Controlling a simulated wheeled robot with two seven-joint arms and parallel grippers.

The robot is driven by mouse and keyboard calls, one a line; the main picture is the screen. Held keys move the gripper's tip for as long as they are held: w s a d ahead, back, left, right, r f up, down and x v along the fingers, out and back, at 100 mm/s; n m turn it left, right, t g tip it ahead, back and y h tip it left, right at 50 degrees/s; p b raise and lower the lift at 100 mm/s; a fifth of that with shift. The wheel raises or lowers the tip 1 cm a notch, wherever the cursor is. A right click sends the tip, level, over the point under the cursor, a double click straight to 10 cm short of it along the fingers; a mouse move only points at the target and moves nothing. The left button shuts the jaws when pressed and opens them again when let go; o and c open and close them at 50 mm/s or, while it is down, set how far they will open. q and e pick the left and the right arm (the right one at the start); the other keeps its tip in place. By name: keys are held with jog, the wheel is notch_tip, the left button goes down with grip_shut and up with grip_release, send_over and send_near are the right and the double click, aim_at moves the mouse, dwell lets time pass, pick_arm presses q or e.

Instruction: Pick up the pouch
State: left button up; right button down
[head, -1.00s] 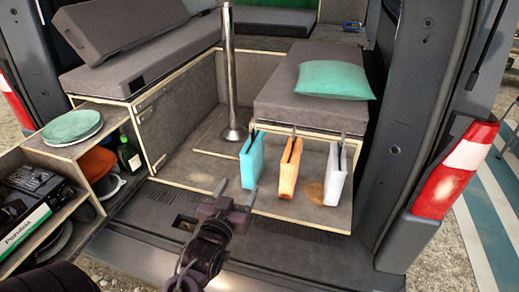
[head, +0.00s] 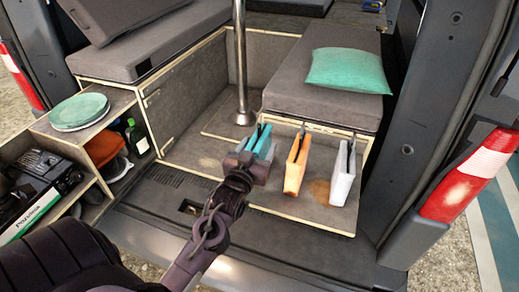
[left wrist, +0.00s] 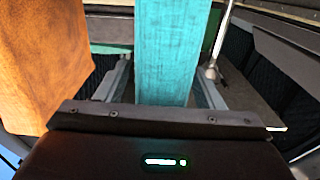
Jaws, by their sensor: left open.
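A teal pouch (head: 263,143) hangs from a hook under the front edge of the grey bench. My left gripper (head: 250,160) is at it, hiding its lower part in the head view. In the left wrist view the teal pouch (left wrist: 165,50) stands between the two open fingers, with a finger on each side; I see no clear grip on it. An orange pouch (head: 296,165) and a white pouch (head: 343,175) hang to its right. The orange pouch also shows at the left of the wrist view (left wrist: 40,60). My right gripper is not in view.
A metal post (head: 241,70) stands behind the teal pouch. A grey bench (head: 300,85) with a green pillow (head: 347,71) is above the pouches. A shelf unit (head: 100,128) with plates (head: 79,112) is at the left. The van floor to the left is clear.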

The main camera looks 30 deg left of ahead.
pick_arm(q)
jog(key=shift+w+a, duration=0.1)
jog(key=shift+w, duration=0.2)
jog(key=shift+s, duration=0.1)
jog(key=shift+c, duration=0.5)
jog(key=c, duration=1)
jog(key=shift+c, duration=0.2)
jog(key=shift+r, duration=0.15)
